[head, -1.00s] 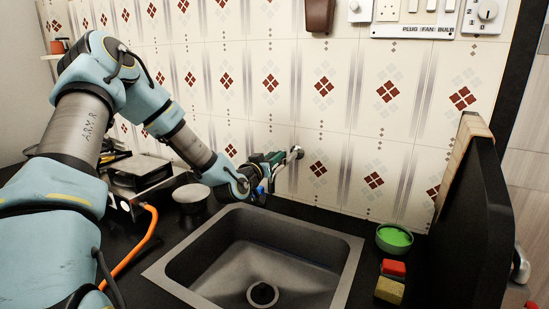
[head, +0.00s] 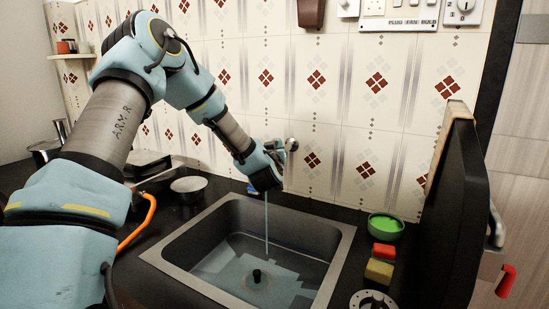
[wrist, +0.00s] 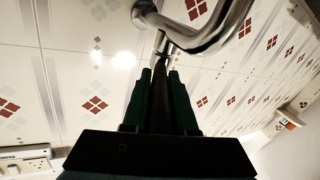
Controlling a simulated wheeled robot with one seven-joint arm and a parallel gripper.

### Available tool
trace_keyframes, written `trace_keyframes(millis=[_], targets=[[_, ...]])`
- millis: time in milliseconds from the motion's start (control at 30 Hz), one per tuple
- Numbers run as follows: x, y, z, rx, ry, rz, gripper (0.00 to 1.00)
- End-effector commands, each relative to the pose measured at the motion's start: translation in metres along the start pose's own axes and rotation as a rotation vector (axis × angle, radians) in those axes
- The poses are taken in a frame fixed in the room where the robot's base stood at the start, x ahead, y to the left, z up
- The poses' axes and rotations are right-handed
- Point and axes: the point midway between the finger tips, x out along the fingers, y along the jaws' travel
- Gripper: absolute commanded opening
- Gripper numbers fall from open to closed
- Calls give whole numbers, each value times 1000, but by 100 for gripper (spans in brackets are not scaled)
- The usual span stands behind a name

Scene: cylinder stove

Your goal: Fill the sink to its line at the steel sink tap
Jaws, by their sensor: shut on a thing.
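The steel sink (head: 335,262) is set in the black counter. A thin stream of water (head: 267,225) falls into it, and shallow water (head: 225,278) covers part of its floor. A small black plug-like piece (head: 257,276) stands at the drain. The chrome tap (head: 291,145) is on the tiled wall behind; its curved pipe (wrist: 205,38) shows close in the wrist view. My gripper (wrist: 160,75) is shut on a dark, narrow tap handle (wrist: 161,95) just below the pipe. In the head view my wrist largely hides the grip.
A green bowl (head: 385,226), a red sponge (head: 384,251) and a yellow block (head: 379,271) sit right of the sink. A dark upright panel (head: 440,220) bounds the right side.

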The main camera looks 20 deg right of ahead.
Motion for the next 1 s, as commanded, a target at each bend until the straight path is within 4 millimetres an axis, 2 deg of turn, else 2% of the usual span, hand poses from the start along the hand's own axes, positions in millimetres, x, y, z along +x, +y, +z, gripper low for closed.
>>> trace_keyframes(millis=[100,500,1000], targets=[[2,10,4,0,27,-101,0],[7,30,7,-2,98,-471,0],[11,33,7,-1,158,-788,0]])
